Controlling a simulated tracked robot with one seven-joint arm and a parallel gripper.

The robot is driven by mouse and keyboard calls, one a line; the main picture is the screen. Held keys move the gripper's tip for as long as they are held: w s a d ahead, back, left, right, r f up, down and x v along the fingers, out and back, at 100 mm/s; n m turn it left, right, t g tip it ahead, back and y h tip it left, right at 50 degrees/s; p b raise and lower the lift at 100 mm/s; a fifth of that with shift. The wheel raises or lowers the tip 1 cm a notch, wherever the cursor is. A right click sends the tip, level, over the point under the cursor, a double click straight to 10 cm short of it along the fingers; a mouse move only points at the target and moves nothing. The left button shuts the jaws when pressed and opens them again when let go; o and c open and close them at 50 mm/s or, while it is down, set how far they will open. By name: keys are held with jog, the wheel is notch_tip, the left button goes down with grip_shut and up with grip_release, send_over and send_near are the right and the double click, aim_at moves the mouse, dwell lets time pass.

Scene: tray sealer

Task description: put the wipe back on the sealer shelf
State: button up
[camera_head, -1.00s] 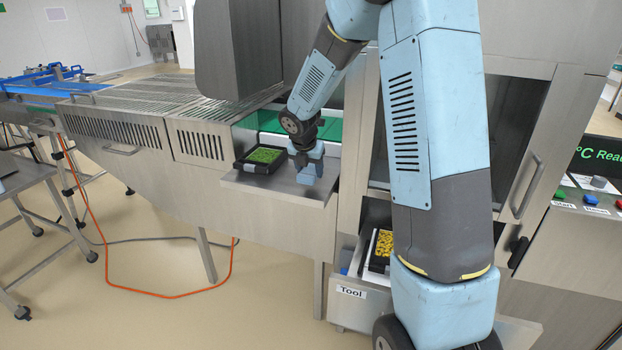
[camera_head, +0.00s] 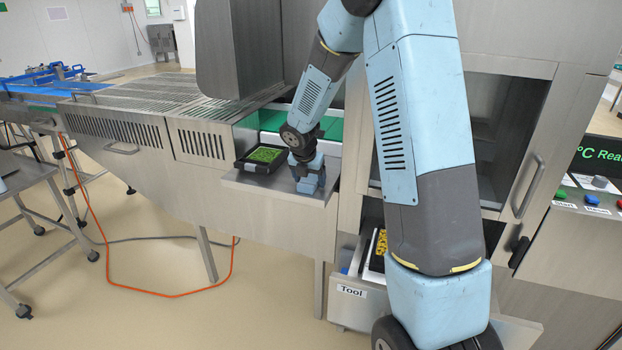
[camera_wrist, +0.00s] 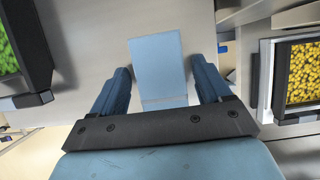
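The wipe (camera_wrist: 158,68) is a flat light-blue rectangle against the grey metal sealer shelf (camera_wrist: 95,25). In the wrist view it lies between my two dark-blue fingers, with a gap on each side. My gripper (camera_wrist: 161,84) is open around it, not clamped. In the head view my gripper (camera_head: 308,184) points down, low over the right part of the shelf (camera_head: 262,190). There the gripper largely hides the wipe, and I cannot tell the fingers' exact height above the shelf.
A black tray with green contents (camera_head: 262,159) stands on the shelf left of my gripper; it also shows in the wrist view (camera_wrist: 38,75). The sealer's cabinet front (camera_head: 348,200) borders the shelf's right.

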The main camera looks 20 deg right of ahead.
jog(key=shift+o, duration=0.3)
jog(key=shift+r, duration=0.15)
jog(key=s+a+r+m, duration=0.1)
jog(key=s+r+m, duration=0.3)
jog(key=r, duration=0.5)
jog(key=s+r+m, duration=0.2)
jog(key=s+r, duration=0.5)
jog(key=r, duration=0.1)
jog(key=s+r+m+t+y, duration=0.1)
jog(key=s+r+m, duration=0.2)
jog(key=s+m, duration=0.8)
jog(key=s+d+r+m+y, duration=0.1)
jog(key=s+r+m, duration=0.2)
jog(key=s+m, duration=0.8)
jog(key=s, duration=0.3)
jog(key=shift+s+d+r+m+t+y, duration=0.3)
jog(key=shift+s+r+m+t, duration=0.05)
jog(key=shift+s+m+t, duration=0.05)
jog(key=shift+d, duration=0.15)
